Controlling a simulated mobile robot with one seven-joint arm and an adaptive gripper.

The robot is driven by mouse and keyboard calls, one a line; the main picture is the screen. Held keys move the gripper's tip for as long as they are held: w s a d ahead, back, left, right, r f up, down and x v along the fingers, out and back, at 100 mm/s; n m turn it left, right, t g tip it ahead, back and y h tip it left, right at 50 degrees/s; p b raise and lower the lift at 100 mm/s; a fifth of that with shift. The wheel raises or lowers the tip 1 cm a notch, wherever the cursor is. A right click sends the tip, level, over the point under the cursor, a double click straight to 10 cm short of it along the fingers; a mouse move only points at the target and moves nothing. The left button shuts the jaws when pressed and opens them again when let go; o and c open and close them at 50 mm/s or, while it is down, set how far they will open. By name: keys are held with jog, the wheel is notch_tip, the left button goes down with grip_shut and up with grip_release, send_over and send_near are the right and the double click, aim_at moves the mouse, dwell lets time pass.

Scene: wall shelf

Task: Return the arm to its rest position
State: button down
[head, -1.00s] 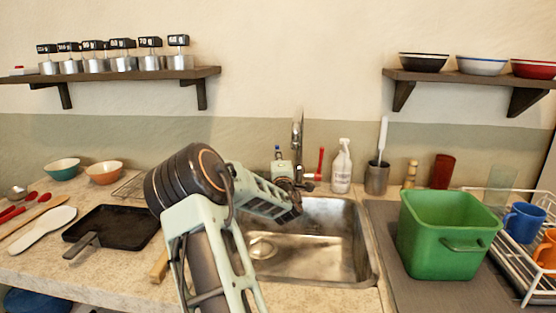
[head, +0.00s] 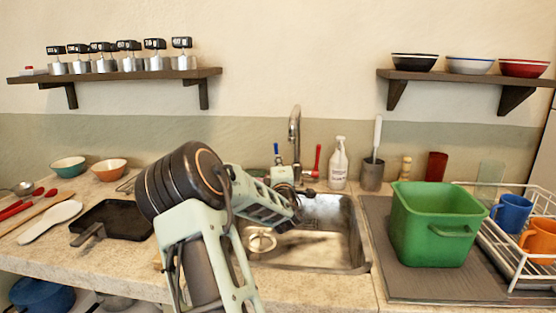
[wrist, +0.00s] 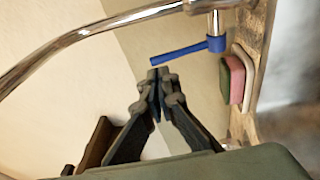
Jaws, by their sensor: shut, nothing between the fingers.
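My arm reaches up from the bottom of the head view and bends over the left part of the sink. My gripper (wrist: 160,78) shows in the wrist view with its dark fingers together at the tips and nothing between them. In the head view the gripper end is small and dark against the tap base, so its fingers are hard to make out. In the wrist view the tap's blue handle (wrist: 190,50) lies just beyond the fingertips. The chrome spout (wrist: 75,35) crosses the upper left; I cannot tell the exact gap.
The sink (head: 335,235) lies under and right of my arm. The tap (head: 295,135), a spray bottle (head: 339,165) and a utensil holder (head: 372,175) stand behind it. A green bin (head: 430,240) stands right, a black pan (head: 110,220) left. Two wall shelves (head: 120,75) (head: 470,77) hang above.

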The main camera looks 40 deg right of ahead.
jog(key=v, duration=0.7)
